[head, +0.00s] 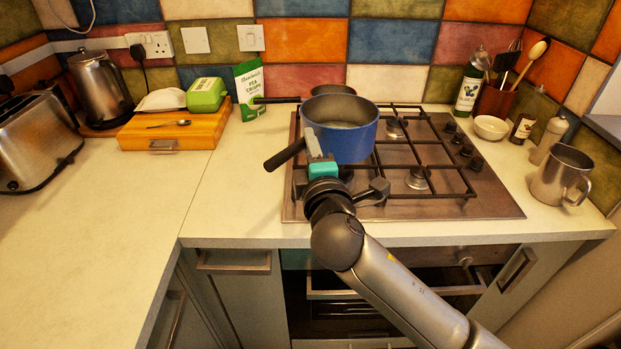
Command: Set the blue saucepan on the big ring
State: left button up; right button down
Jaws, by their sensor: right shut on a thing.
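The blue saucepan (355,143) is over the left part of the gas hob (490,205), upright, with its black handle (285,154) pointing left and toward me. My right gripper (316,148) is shut on the saucepan at its near left side, close to the handle. The fingertips are partly hard to make out. I cannot tell for sure whether the pan's base touches the grate. A back right burner (395,129) and a front right burner (417,179) show bare. The saucepan and my arm hide the front left of the hob. My left gripper is out of view.
A dark pan (333,89) stands at the back left of the hob, just behind the saucepan. A white bowl (490,127), bottles and a metal mug (562,176) are to the right. A wooden box (190,136) and kettle (101,90) are left.

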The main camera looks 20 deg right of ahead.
jog(key=shift+f+b, duration=0.9)
jog(key=shift+f, duration=1.75)
jog(key=shift+f, duration=0.15)
jog(key=c, duration=1.2)
grip_release()
jog(key=shift+f, duration=0.35)
jog(key=o, duration=0.5)
jog(key=shift+r, duration=0.1)
